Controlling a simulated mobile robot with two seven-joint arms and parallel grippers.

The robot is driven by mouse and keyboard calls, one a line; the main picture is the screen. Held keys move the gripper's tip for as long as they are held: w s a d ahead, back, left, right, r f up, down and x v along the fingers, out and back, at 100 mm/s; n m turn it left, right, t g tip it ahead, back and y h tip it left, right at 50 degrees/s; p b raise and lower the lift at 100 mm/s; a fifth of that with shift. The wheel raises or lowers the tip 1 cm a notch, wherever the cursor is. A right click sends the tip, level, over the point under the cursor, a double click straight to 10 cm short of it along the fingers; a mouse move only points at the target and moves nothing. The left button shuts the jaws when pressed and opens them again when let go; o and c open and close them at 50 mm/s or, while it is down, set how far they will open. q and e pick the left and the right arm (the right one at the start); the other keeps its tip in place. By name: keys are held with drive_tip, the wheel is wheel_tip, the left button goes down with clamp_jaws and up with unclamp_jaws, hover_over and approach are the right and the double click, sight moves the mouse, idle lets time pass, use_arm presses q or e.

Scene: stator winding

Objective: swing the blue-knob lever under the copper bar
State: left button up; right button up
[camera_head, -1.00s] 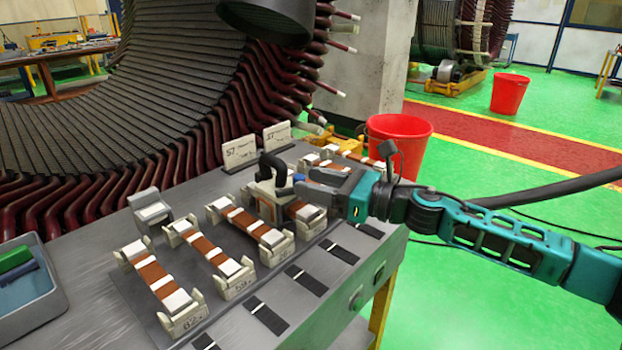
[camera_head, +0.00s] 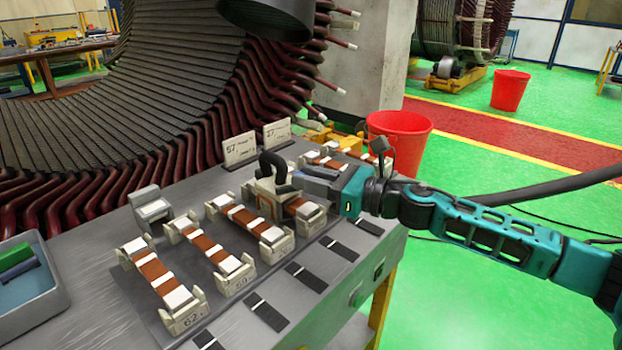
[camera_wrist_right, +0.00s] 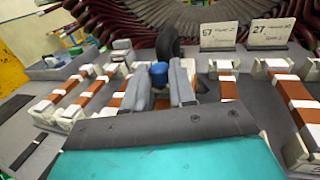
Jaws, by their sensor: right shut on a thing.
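The lever's blue knob (camera_wrist_right: 159,71) shows between the two grey fingers of my right gripper (camera_wrist_right: 162,92) in the right wrist view. The fingers are closed around it. In the head view my right gripper (camera_head: 315,181) reaches in from the right beside a pale clamp block with a black curved handle (camera_head: 276,168). A copper bar (camera_head: 300,207) with white bands runs through this block on pale supports. The lever's arm is hidden behind the fingers, so its angle to the bar cannot be told. My left gripper is not in view.
Several copper bars (camera_head: 207,248) lie in numbered pale supports on the grey bench. Two label cards (camera_head: 240,150) stand behind. A grey-blue tray (camera_head: 29,300) sits at the left. Red buckets (camera_head: 399,138) stand on the green floor beyond.

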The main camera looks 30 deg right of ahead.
clamp_jaws()
drive_tip(key=shift+w+d+f+n+g+y+b, duration=0.1)
drive_tip(key=shift+w+f+n+g+y+b, duration=0.15)
drive_tip(key=shift+n+g+y+b, duration=0.55)
drive_tip(key=shift+w+d+n+g+y+b, duration=0.1)
drive_tip(key=shift+w+n+g+y+b, duration=0.35)
drive_tip(key=shift+b, duration=0.8)
drive_tip(key=shift+w+r+n+g+y+b, duration=0.2)
drive_tip(key=shift+n+g+y+b, duration=0.35)
drive_tip(key=shift+g+y+b, duration=0.25)
drive_tip(key=o, duration=0.5)
unclamp_jaws()
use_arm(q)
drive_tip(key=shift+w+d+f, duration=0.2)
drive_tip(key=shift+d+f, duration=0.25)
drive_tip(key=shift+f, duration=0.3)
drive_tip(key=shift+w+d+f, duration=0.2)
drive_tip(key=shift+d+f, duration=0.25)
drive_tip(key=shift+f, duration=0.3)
use_arm(e)
drive_tip(key=o, duration=0.3)
drive_tip(key=shift+o, duration=0.2)
